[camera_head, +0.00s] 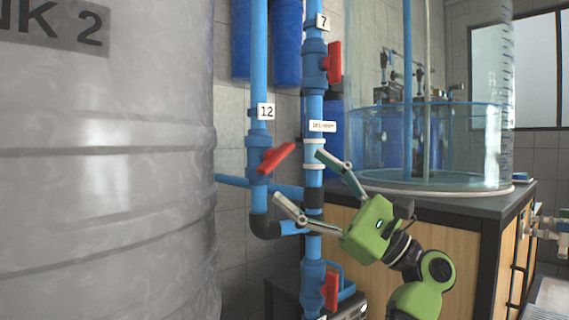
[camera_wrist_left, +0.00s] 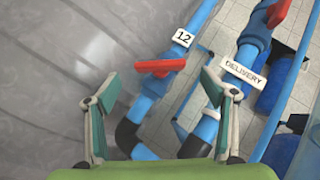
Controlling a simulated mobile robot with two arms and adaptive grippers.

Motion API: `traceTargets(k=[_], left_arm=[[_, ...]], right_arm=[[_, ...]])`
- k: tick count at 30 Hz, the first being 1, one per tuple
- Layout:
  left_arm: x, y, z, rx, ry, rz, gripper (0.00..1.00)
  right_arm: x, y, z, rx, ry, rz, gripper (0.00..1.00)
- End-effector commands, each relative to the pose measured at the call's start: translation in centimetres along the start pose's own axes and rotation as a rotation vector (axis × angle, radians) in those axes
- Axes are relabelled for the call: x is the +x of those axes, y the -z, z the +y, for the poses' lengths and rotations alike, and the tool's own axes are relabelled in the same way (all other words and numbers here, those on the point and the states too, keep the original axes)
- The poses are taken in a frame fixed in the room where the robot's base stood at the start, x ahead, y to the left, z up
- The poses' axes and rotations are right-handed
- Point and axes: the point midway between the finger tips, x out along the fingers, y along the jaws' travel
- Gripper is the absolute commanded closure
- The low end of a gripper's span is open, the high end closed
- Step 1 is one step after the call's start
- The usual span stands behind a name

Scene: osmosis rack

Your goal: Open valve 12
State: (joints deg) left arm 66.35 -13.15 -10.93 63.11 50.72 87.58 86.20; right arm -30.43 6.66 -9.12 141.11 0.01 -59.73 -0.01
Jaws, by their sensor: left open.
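Valve 12's red handle (camera_head: 277,158) sits on the left blue vertical pipe, below the tag "12" (camera_head: 266,111). The handle lies across its pipe, slanting up to the right. It also shows in the left wrist view (camera_wrist_left: 160,67), below the 12 tag (camera_wrist_left: 183,37). My left gripper (camera_head: 299,176) is open and empty, with its fingers spread toward the valve. In the left wrist view, the handle lies between and slightly beyond the left gripper's fingertips (camera_wrist_left: 159,78). I see no clear contact. My right gripper is not in view.
The neighbouring pipe has a "7" tag (camera_head: 322,21), a red handle (camera_head: 334,62) along the pipe, and a delivery label (camera_head: 322,126). Another red handle (camera_head: 330,291) is lower down. A large grey tank (camera_head: 110,170) fills the left. A wooden cabinet (camera_head: 440,240) stands right.

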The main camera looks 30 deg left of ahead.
Motion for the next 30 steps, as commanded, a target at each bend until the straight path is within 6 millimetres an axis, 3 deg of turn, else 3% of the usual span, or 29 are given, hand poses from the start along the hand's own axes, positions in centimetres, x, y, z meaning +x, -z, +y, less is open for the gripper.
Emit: traceTargets(k=[3, 9, 19, 20, 25, 28, 30], left_arm=[[-2.4, 0.0, -0.1, 0.0, 0.003, 0.002, 0.24], [-4.7, 0.0, 0.0, -0.001, 0.001, 0.001, 0.24], [-5.1, 0.0, 0.0, -0.001, 0.0, 0.0, 0.24], [-5.1, 0.0, 0.0, -0.001, 0.0, 0.0, 0.29], [-5.6, 0.9, -1.1, 0.074, 0.065, -0.019, 0.73], [-7.2, 3.0, -2.9, 0.225, 0.199, -0.059, 0.74], [-9.3, 5.3, -4.4, 0.375, 0.336, -0.103, 0.74]], right_arm=[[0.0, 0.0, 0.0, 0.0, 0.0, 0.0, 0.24], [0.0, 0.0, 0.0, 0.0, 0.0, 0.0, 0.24], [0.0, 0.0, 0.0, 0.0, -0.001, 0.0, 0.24], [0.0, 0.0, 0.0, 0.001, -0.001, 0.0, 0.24], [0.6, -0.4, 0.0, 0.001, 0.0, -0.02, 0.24], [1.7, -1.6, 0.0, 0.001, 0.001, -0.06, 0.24], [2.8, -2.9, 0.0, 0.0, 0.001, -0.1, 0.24]])
